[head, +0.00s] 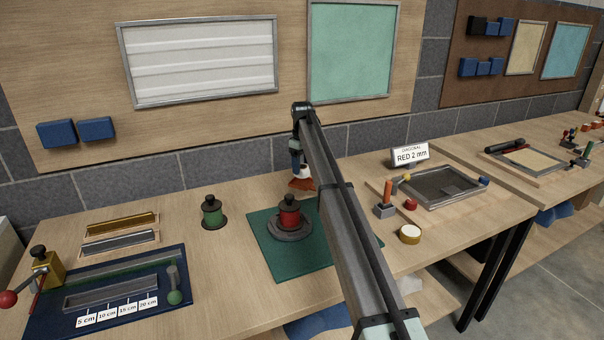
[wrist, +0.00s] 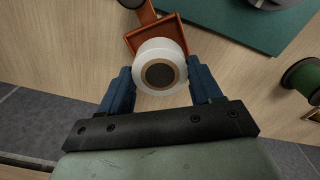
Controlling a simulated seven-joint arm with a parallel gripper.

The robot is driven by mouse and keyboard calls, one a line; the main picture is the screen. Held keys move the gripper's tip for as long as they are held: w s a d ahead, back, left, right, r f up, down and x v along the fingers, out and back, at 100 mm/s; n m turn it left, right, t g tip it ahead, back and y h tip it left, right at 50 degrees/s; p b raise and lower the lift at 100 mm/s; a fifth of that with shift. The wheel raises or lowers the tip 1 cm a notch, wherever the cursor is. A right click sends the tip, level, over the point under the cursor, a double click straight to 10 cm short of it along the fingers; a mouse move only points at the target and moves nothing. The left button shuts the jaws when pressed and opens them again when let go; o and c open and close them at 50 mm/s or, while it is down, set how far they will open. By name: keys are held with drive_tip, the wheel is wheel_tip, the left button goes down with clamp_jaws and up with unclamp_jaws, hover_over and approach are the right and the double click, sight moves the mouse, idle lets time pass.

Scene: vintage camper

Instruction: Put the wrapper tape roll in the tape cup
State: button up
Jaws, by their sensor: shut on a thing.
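The wrapper tape roll (wrist: 160,50) is white with a brown core and dark centre. My gripper (wrist: 160,70) is shut on it, with one blue finger on either side. In the head view the roll (head: 305,171) shows partly behind my gripper (head: 298,162), near the back of the bench. An orange, square-rimmed holder (wrist: 174,27) lies right beyond the roll, overlapped by it; it also shows in the head view (head: 301,184). I cannot tell whether the roll touches it, nor whether this holder is the tape cup.
A green mat (head: 265,260) carries a red spool (head: 289,212) on a dark base. A green spool (head: 212,212) stands to its left. A yellow ring with a white top (head: 410,234) and a tray (head: 443,187) are on the right.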

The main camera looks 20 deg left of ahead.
sight(302, 167)
drive_tip(key=shift+f, duration=1.75)
drive_tip(key=shift+f, duration=0.1)
drive_tip(key=o, duration=1.1)
wheel_tip(302, 167, up, 12)
drive_tip(key=shift+r, duration=0.1)
